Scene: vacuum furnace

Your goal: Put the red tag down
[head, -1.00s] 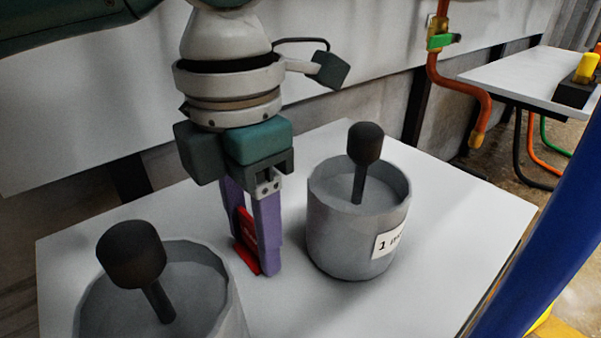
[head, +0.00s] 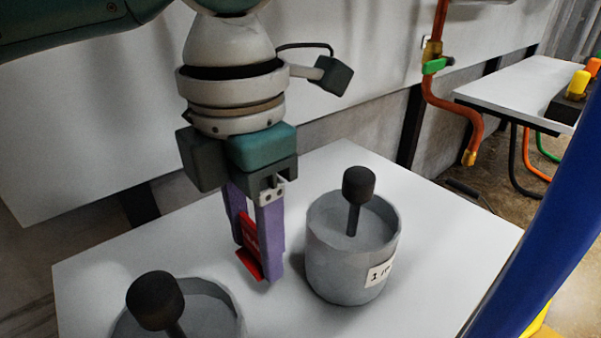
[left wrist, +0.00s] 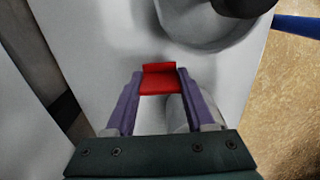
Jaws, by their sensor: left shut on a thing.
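The red tag (head: 250,246) is between the purple fingers of my left gripper (head: 258,258), which is shut on it. The tag also shows in the left wrist view (left wrist: 159,80), at the tips of the fingers (left wrist: 158,98). The gripper points down over the white table (head: 95,275), between two grey pots. In the head view the tag's lower edge is close to the tabletop; I cannot tell whether it touches. Part of the tag is hidden behind the near finger. My right gripper is not in view.
A grey pot with a dark-knobbed rod (head: 350,262) and a white label stands just right of the gripper. A second grey pot (head: 225,325) stands front left. A blue post (head: 545,235) rises at the right. The tabletop's front middle is clear.

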